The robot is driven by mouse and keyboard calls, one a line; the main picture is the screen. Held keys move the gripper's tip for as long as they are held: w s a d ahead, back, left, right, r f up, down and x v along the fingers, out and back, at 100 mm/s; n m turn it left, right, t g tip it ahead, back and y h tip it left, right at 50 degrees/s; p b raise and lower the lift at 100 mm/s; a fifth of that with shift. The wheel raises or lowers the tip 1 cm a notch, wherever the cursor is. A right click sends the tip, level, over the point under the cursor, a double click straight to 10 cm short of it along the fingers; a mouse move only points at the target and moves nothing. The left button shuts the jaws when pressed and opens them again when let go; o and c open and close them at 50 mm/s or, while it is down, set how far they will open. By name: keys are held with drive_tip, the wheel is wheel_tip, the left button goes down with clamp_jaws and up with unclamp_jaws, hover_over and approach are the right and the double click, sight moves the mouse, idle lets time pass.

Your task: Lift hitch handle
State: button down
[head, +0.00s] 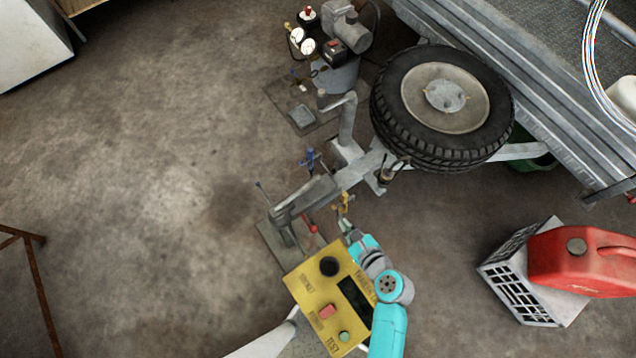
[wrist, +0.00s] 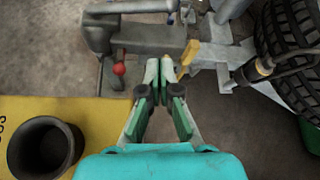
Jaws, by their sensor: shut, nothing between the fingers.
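The grey trailer hitch (head: 306,196) lies at the front end of the trailer drawbar, over a base plate (head: 274,247). A lever with a red end (head: 309,222) hangs at its near side; its red knob shows in the wrist view (wrist: 118,69). A yellow lever (head: 343,203) is further along the drawbar and shows in the wrist view (wrist: 190,52). I cannot tell for sure which part is the hitch handle. My gripper (wrist: 159,70) is shut and empty, its tips between the red knob and the yellow lever. In the head view my gripper (head: 347,229) is partly hidden.
A yellow test box (head: 307,285) stands close left of my arm. A spare wheel (head: 442,100) and the trailer bed (head: 540,90) are at upper right. A red fuel can (head: 575,262) rests on a white crate (head: 530,318) at right. The floor at left is clear.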

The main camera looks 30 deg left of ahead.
sight(297, 193)
drive_tip(key=x, duration=2)
drive_tip(key=shift+w+r, duration=0.1)
drive_tip(key=shift+r, duration=0.05)
